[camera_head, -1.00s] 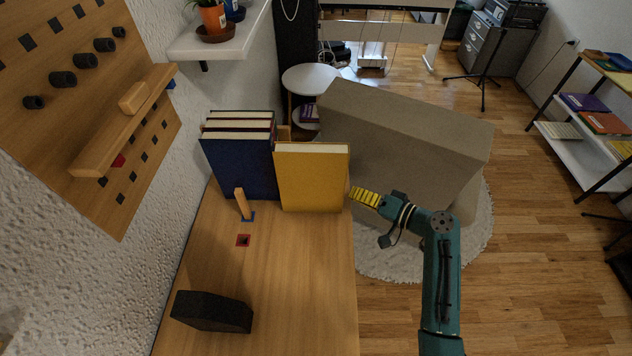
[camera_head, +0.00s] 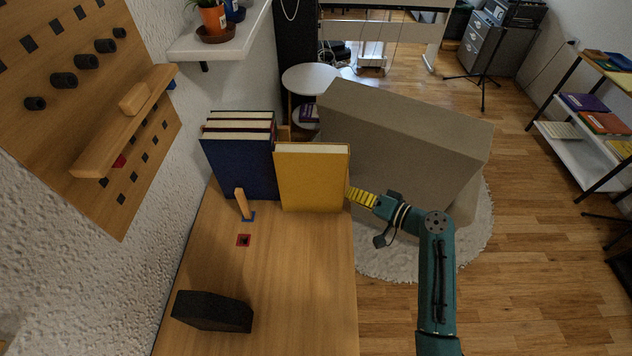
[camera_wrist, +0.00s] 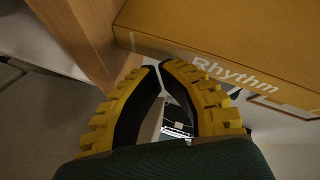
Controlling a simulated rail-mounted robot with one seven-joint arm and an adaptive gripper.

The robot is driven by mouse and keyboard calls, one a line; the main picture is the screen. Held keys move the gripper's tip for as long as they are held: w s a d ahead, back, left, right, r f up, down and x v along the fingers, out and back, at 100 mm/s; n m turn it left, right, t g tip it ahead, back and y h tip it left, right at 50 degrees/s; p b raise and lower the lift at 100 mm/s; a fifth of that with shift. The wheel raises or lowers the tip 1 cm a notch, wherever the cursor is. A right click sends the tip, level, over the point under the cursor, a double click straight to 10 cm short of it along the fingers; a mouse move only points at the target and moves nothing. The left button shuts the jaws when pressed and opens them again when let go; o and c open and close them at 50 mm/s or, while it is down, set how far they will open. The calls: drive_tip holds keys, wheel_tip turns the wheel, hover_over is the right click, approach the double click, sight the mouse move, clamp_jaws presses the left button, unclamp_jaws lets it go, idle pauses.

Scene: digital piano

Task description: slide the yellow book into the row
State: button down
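The yellow book (camera_head: 312,178) stands upright on the wooden table, its front facing the camera, to the right of the row of dark blue books (camera_head: 240,165). In the wrist view the yellow book (camera_wrist: 235,45) shows the word "Rhythm" and lies just beyond the fingers. My gripper (camera_head: 352,193) is at the book's lower right edge. In the wrist view the two yellow-padded fingers of my gripper (camera_wrist: 160,68) have their tips close together with nothing seen between them. Whether a fingertip touches the book cannot be told.
A small wooden peg (camera_head: 241,203) stands in front of the row by a blue mark. A large beige box-shaped object (camera_head: 400,140) stands behind my gripper.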

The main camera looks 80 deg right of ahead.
sight(318, 194)
drive_tip(key=shift+w+a, duration=0.1)
drive_tip(key=shift+w, duration=0.15)
drive_tip(key=shift+s, duration=0.1)
idle(0.5)
drive_tip(key=shift+s, duration=0.3)
drive_tip(key=shift+w+a+p, duration=0.2)
drive_tip(key=shift+w+a, duration=0.1)
drive_tip(key=shift+w, duration=1.2)
drive_tip(key=shift+w+a+p, duration=0.25)
drive_tip(key=shift+w+a, duration=0.1)
drive_tip(key=shift+w, duration=1.2)
drive_tip(key=shift+w+a+p, duration=0.2)
drive_tip(key=shift+w+a, duration=0.1)
drive_tip(key=shift+w, duration=1.2)
idle(2.3)
